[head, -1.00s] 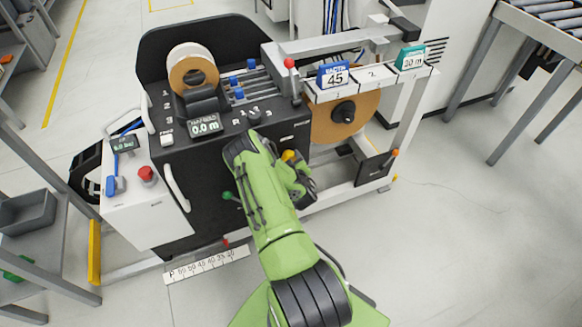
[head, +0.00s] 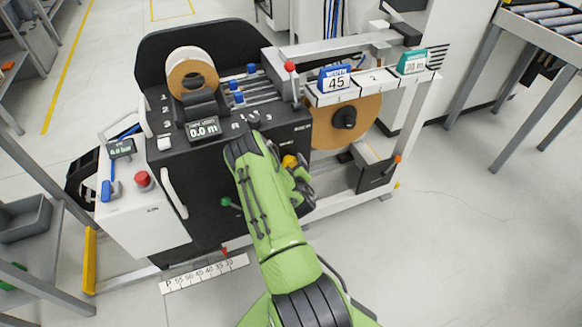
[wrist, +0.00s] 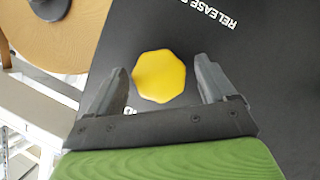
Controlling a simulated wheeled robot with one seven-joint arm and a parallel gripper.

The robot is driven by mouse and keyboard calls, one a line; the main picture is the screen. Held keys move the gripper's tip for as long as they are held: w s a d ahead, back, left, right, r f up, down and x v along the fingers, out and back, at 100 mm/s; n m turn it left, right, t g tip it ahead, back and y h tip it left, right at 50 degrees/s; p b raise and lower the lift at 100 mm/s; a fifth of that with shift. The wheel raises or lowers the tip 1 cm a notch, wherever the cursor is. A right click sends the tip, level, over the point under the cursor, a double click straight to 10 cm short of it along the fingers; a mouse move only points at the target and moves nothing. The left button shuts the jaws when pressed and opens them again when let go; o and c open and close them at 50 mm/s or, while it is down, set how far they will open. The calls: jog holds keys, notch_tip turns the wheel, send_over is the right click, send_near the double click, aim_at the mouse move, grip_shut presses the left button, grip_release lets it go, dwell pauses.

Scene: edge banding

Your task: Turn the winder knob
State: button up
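A yellow eight-sided knob (head: 289,161) sits on the black front panel of the machine, and it also shows in the wrist view (wrist: 159,76). No label in view names it as the winder knob. My gripper (wrist: 162,86) is open, with one finger on each side of the yellow knob and a visible gap on both sides. In the head view my arm and gripper (head: 298,184) cover part of the panel around the knob.
Printed "RELEASE" lettering (wrist: 219,14) is on the panel near the yellow knob. A brown roll (head: 368,110) hangs to the right. A red button (head: 143,179) stands farther left.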

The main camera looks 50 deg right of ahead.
jog(key=p+v, duration=0.2)
jog(key=v, duration=1.3)
jog(key=shift+s+a+r, duration=0.2)
jog(key=shift+a, duration=0.1)
jog(key=shift+w, duration=0.1)
